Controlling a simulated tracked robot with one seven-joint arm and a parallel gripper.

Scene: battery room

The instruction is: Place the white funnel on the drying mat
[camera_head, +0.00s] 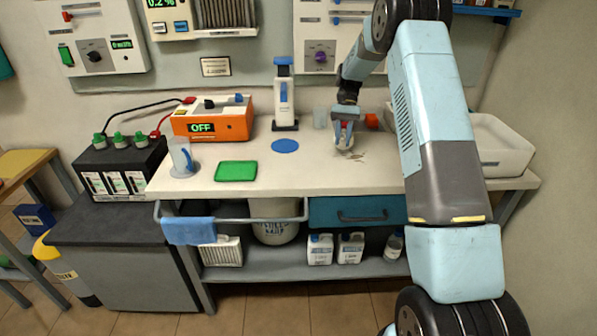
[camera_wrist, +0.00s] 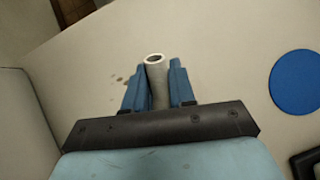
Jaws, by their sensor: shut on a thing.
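A green rectangular mat (camera_head: 236,171) lies bare at the front left of the bench. A blue round mat (camera_head: 285,146) lies between it and my gripper.
A white and blue upright device (camera_head: 284,98) stands behind the round mat. A clear jug (camera_head: 181,158) and an orange box reading OFF (camera_head: 212,122) are at the left. A white basin (camera_head: 500,146) is at the right. The bench front between mat and gripper is clear.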

